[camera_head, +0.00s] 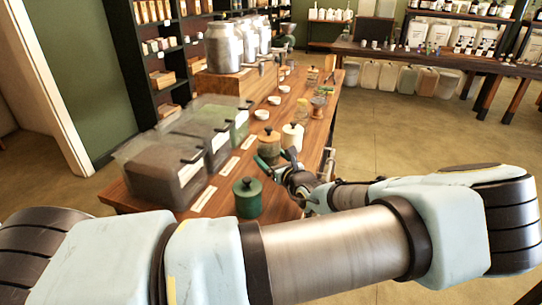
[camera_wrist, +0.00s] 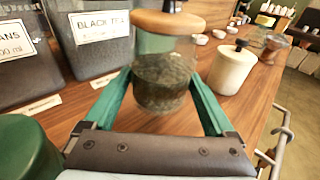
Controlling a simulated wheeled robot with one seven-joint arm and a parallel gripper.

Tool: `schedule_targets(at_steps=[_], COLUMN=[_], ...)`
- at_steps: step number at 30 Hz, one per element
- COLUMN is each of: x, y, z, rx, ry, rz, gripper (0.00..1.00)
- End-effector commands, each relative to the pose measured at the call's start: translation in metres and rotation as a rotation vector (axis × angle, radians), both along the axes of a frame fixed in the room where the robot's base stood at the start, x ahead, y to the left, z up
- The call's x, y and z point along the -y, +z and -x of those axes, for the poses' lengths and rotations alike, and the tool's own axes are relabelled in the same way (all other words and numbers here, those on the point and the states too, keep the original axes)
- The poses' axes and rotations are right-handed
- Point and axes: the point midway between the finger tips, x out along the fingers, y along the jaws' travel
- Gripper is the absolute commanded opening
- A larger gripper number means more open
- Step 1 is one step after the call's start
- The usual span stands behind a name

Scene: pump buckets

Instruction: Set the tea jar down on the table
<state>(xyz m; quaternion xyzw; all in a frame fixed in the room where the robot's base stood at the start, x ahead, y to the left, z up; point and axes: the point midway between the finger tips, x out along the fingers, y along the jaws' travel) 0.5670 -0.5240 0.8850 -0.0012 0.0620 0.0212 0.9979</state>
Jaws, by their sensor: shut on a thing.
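The tea jar (camera_wrist: 162,82) is clear glass with dark leaves inside and a round wooden lid with a black knob. It stands upright between the green fingers of my gripper (camera_wrist: 161,78), which is shut on it. In the head view the jar (camera_head: 268,144) is over the near half of the wooden table (camera_head: 285,208), with my gripper (camera_head: 275,160) at its near side. I cannot tell whether its base touches the table or is slightly above it.
A cream canister (camera_head: 293,137) stands just right of the jar. A green canister (camera_head: 248,198) is nearer, at the front. Large bins, one labelled black tea (camera_wrist: 100,27), line the left. Small white bowls (camera_head: 262,114) stand behind. A metal rail (camera_head: 329,162) runs along the right edge.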

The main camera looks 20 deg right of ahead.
Motion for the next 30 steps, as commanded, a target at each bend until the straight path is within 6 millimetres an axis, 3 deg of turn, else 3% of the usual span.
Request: schedule_targets(at_steps=[13, 24, 25, 27, 30], x=[0.0, 0.0, 0.0, 0.0, 0.0], y=[-0.044, -0.05, -0.051, -0.05, -0.05], z=[-0.001, 0.0, 0.0, 0.0, 0.0], rx=[0.002, 0.003, 0.001, 0.001, 0.001], ry=[-0.001, 0.0, 0.0, 0.0, 0.0], rz=[0.0, 0.001, 0.001, 0.001, 0.001], gripper=[0.23, 0.23, 0.92, 1.0, 1.0])
